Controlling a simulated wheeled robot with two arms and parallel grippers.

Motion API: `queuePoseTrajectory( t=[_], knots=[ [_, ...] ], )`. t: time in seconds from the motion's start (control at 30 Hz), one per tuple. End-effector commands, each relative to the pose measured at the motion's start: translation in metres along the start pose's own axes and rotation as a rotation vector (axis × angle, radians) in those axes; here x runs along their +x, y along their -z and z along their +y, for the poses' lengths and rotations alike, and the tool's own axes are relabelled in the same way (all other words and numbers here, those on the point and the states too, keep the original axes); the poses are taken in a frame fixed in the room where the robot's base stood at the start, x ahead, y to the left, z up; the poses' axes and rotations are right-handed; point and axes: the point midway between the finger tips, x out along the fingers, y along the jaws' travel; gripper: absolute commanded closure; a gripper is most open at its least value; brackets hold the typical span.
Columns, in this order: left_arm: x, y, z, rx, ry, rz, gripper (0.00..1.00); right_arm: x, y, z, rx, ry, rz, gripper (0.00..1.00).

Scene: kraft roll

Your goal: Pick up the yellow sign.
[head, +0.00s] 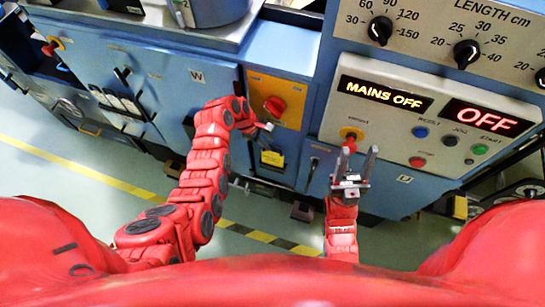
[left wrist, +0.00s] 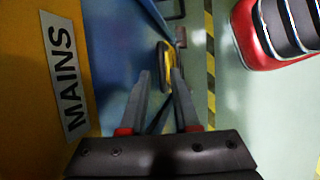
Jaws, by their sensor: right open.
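The yellow sign (head: 272,157) is a small plate with dark marks, on the blue front below the red mains switch in the head view. In the left wrist view the yellow sign (left wrist: 170,67) shows nearly edge-on, just beyond my fingertips. My left gripper (head: 264,127) is just above the sign in the head view. In the left wrist view the left gripper (left wrist: 160,78) has a gap between its fingers and holds nothing that I can see. My right gripper (head: 358,160) is open and empty in front of the control panel.
The red mains switch (head: 275,105) on its orange plate is close to my left gripper. The control panel (head: 385,130) reads MAINS OFF and has several buttons, with my right gripper near the red one. The green floor (head: 70,175) has a yellow stripe and looks clear at left.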

Motion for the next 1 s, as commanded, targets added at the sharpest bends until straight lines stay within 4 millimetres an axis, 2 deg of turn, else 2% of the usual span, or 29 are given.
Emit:
queuePoseTrajectory(
  t=[0.33,0.6,1.0],
  knots=[
    [0.024,0.0,-0.002,-0.002,0.006,-0.002,0.7,0.019,0.003,0.001,0.0,0.0,0.0,0.5],
    [0.045,0.001,-0.002,0.0,0.003,-0.002,0.7,0.015,0.003,0.001,0.0,0.0,0.0,0.5],
    [0.049,0.001,-0.002,0.0,0.002,-0.001,0.7,0.015,0.003,0.001,0.0,0.0,0.0,0.5]
  ],
)
